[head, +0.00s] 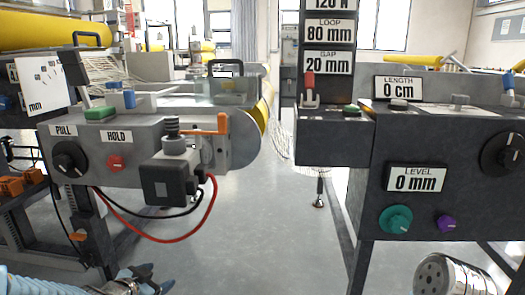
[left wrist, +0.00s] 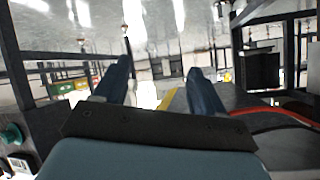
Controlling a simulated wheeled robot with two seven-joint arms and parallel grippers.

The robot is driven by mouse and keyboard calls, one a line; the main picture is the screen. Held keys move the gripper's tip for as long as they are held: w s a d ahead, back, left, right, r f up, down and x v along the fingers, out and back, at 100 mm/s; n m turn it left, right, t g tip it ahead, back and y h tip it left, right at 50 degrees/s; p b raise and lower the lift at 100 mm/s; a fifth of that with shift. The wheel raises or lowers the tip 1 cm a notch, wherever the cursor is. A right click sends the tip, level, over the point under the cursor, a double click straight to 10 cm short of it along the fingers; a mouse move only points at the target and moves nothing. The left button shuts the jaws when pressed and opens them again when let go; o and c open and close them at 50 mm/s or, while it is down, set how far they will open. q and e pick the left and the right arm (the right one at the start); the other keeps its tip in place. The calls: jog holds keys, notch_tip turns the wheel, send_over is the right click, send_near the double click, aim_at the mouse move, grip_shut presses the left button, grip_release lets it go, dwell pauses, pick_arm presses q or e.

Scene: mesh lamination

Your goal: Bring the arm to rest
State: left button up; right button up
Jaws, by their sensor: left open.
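My left arm (head: 42,284) comes in low at the left edge of the head view. My left gripper (head: 154,280) is at the bottom of that view, below the left machine and apart from it. Its blue fingers also show in the left wrist view (left wrist: 160,68), spread apart with nothing between them. The gripper is open and empty. The left wrist view is tilted and shows floor, frames and a red cable beyond the fingers. My right gripper is in neither view.
The left grey machine (head: 135,140) has a red cable (head: 190,236) looping below it. The dark right machine (head: 440,150) carries knobs and readouts. A perforated silver cylinder (head: 450,275) is at lower right. Bare floor (head: 265,225) lies between the machines.

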pick_arm(q)
jog(key=s+d+f+n+g, duration=0.2)
jog(key=d+f, duration=0.1)
jog(key=f, duration=0.4)
jog(key=s+d+f+n+g, duration=0.1)
jog(key=s+d+f+g, duration=0.2)
jog(key=f, duration=0.4)
jog(key=s+d+f+n+g+h, duration=0.1)
jog(key=s+d+f+n+g, duration=0.3)
jog(key=s+f, duration=0.45)
jog(key=s+d+f+n+g, duration=0.2)
jog(key=s+d+f, duration=0.55)
jog(key=s, duration=0.25)
notch_tip(320, 180, up, 12)
jog(key=p, duration=1.2)
jog(key=shift+a+r, duration=0.15)
jog(key=shift+a, duration=0.15)
jog(key=shift+w, duration=0.1)
jog(key=shift+c, duration=0.3)
